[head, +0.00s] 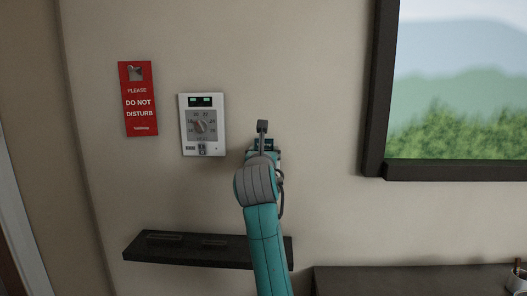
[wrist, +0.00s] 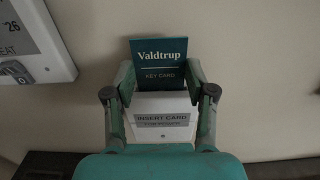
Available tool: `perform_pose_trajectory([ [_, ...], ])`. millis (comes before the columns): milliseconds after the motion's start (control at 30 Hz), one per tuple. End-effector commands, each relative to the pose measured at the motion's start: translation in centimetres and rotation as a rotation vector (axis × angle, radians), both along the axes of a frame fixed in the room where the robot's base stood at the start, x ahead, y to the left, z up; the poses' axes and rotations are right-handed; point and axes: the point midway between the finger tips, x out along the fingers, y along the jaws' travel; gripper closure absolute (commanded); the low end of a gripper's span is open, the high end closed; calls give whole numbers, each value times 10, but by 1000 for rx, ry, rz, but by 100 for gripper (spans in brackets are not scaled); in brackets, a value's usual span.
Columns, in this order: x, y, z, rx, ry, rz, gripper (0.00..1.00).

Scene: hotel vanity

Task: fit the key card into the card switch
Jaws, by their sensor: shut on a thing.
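The dark teal key card (wrist: 159,58), marked "Valdtrup KEY CARD", stands upright between the fingers of my gripper (wrist: 160,76) in the wrist view. My gripper is shut on it by its side edges. The white card switch (wrist: 160,104), with a grey "INSERT CARD" label, shows directly below the card between the fingers. The card's lower edge meets the top of the switch in this view. I cannot tell how deep it sits in the slot. In the head view my gripper (head: 263,143) is at the wall right of the thermostat and hides the switch.
A white thermostat (head: 202,124) is on the wall to the left, with a red door hanger (head: 138,99) beyond it. A dark shelf (head: 205,251) is below. A dark-framed window or picture (head: 455,80) is at right, above a dark counter (head: 410,280).

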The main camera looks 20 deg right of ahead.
Motion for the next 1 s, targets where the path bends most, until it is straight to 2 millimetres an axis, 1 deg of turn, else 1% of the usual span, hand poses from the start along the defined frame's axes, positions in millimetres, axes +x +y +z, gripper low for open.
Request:
perform_pose_trajectory([
  [100, 0, 0, -1, 0, 0, 0, 62],
  [133, 0, 0, -1, 0, 0, 0, 42],
  [167, 0, 0, -1, 0, 0, 0, 35],
  [200, 0, 0, -1, 0, 0, 0, 25],
  [233, 0, 0, -1, 0, 0, 0, 20],
  [567, 0, 0, 0, 0, 0, 0, 20],
  [733, -2, 1, 13, 0, -1, 0, 20],
  [867, -26, 9, 11, 1, -1, 2, 20],
  [1000, -55, 18, 11, 0, -1, 1, 20],
])
